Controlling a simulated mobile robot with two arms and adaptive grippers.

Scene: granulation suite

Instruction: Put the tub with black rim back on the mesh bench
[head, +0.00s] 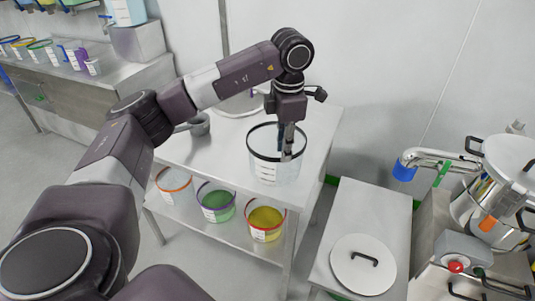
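The clear tub with a black rim (266,174) stands upright on the right part of a steel table (228,150) in the head view. It has a white label and looks empty. My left gripper (286,156) points straight down from above, with its fingers at the tub's mouth, overlapping its rear right inside. Whether the fingers touch the wall or grip the rim cannot be told. No surface in view shows clearly as mesh. My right gripper is not in view.
A grey scoop (199,124) lies on the table behind my arm. A lidded steel bench (400,205) and steel machine (505,170) stand right. Another bench (130,72) holds several containers.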

